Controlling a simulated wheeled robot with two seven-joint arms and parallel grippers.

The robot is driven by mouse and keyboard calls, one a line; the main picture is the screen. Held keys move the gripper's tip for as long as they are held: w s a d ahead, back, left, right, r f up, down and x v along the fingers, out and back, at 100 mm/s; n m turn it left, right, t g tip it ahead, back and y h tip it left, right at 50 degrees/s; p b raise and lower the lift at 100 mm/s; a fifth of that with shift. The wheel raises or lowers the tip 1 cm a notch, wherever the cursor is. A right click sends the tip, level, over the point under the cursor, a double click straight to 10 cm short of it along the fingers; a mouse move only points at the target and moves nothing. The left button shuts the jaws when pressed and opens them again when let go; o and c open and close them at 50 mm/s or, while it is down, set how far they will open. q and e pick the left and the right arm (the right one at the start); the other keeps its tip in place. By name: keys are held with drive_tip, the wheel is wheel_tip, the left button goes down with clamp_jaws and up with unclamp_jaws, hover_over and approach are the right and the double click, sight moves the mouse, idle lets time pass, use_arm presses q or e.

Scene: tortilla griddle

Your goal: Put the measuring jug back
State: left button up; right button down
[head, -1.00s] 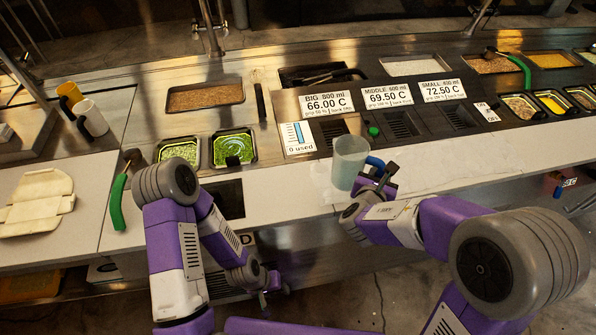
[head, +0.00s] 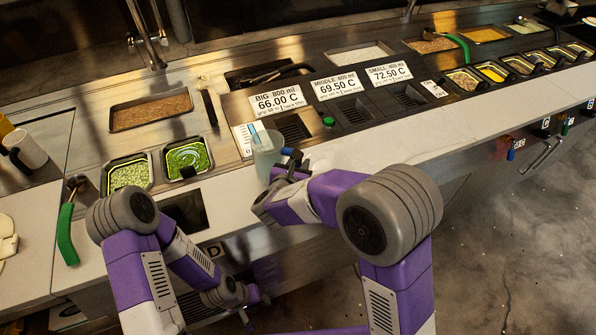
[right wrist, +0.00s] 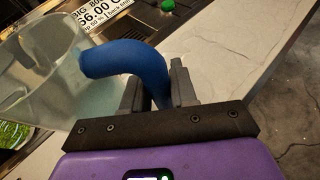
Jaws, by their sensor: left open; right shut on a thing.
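The measuring jug (head: 266,158) is a clear, pale blue-green vessel with a blue handle. It is at the counter's front strip, in front of the panel with the temperature signs. My right gripper (head: 288,168) is shut on the handle, on the jug's right side. In the right wrist view the blue handle (right wrist: 125,62) runs between the fingers, and the jug's clear wall (right wrist: 45,80) shows at the left. Whether its base touches the counter is hard to tell. My left gripper (head: 252,306) is open and empty, low in front of the counter.
Green food pans (head: 187,157) and a green-handled tool (head: 66,232) lie to the left. A white mug (head: 28,148) stands at the far left. The white counter strip (head: 400,140) right of the jug is clear. Several topping pans line the right.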

wheel_tip(320, 180, down, 2)
drive_tip(key=shift+f, duration=0.1)
drive_tip(key=shift+f+b, duration=0.15)
drive_tip(key=shift+b, duration=0.25)
drive_tip(key=c, duration=0.9)
unclamp_jaws()
